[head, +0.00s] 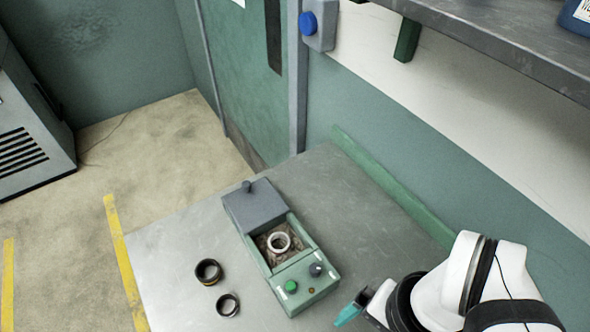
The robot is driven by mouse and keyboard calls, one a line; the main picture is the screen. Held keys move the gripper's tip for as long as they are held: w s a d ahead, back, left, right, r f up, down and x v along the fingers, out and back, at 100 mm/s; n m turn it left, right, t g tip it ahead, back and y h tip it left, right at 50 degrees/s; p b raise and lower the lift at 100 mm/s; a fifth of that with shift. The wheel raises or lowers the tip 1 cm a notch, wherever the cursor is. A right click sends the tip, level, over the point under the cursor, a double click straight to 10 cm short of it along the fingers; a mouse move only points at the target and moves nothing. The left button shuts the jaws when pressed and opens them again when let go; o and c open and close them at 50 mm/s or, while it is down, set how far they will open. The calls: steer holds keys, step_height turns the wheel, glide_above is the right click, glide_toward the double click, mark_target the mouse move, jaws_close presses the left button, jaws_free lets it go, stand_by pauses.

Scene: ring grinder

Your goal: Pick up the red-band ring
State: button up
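Two dark rings lie on the metal table, left of the grinder: one ring (208,282) with a thin yellowish or brownish band, and a nearer ring (219,312) with a paler inside. A third, pale ring (271,246) sits in the open bay of the green grinder (308,249). No red band shows clearly, so I cannot tell which is the red-band ring. My gripper (349,313), with a teal fingertip, is at the lower right, right of the grinder and apart from all the rings. Its finger gap is not visible.
The grinder's grey lid (256,207) is at its far end; a green button (291,286) and a dark knob (316,269) are on its near end. The table (170,255) is bare around the two dark rings. A shelf (490,40) overhangs at upper right.

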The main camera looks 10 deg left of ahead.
steer(key=w+a+n, duration=0.1)
steer(key=w+n, duration=0.1)
steer(key=w+a+r+n, duration=0.1)
steer(key=w+n, duration=0.1)
steer(key=w, duration=0.1)
steer(key=w+a+n, duration=0.1)
steer(key=w+n, duration=0.1)
steer(key=w, duration=0.1)
steer(key=shift+r+h, duration=0.3)
steer(key=shift+r, duration=0.1)
steer(key=n+h, duration=0.1)
steer(key=n, duration=1.3)
glide_above(279, 246)
steer(key=d, duration=0.2)
step_height(279, 246, down, 4)
steer(key=f, duration=0.5)
steer(key=a+f, duration=0.1)
steer(key=f, duration=0.5)
steer(key=a+f, duration=0.1)
steer(key=f, duration=0.4)
steer(key=shift+f, duration=0.15)
jaws_close()
